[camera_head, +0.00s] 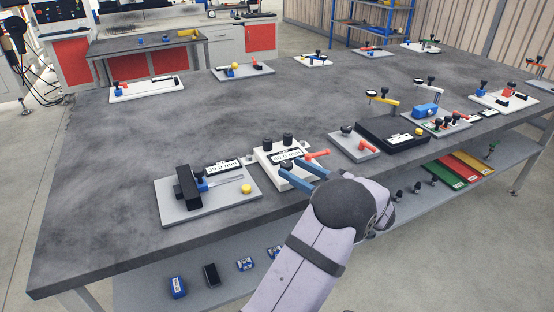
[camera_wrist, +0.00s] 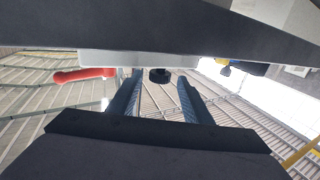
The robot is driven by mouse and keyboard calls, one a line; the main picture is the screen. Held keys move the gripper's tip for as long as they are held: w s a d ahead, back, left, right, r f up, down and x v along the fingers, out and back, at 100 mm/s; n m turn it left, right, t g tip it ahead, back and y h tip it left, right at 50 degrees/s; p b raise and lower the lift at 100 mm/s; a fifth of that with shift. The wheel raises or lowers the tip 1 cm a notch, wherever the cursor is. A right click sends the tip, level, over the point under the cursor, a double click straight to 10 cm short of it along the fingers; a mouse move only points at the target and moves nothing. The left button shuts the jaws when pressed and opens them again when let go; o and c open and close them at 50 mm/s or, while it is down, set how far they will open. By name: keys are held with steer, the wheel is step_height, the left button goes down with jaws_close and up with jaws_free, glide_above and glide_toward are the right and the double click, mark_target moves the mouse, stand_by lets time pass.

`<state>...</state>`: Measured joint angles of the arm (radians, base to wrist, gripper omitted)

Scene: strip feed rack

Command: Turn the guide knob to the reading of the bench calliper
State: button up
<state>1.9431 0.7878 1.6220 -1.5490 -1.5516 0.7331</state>
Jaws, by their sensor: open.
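My gripper (camera_head: 290,166) is open at the unit's front. In the wrist view a black knob (camera_wrist: 159,75) shows between the open fingers; I cannot tell whether they touch it.
A yellow knob (camera_head: 246,188) sits on the calliper's plate. A grey plate with a red-handled part (camera_head: 367,147) and a black box with a display (camera_head: 392,138) stand right of my gripper. More fixtures line the far edge. The table's middle (camera_head: 200,115) is clear.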

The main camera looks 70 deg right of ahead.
mark_target(282, 162)
steer(key=shift+p+x, duration=0.5)
steer(key=shift+x, duration=3.2)
steer(key=c, duration=1.1)
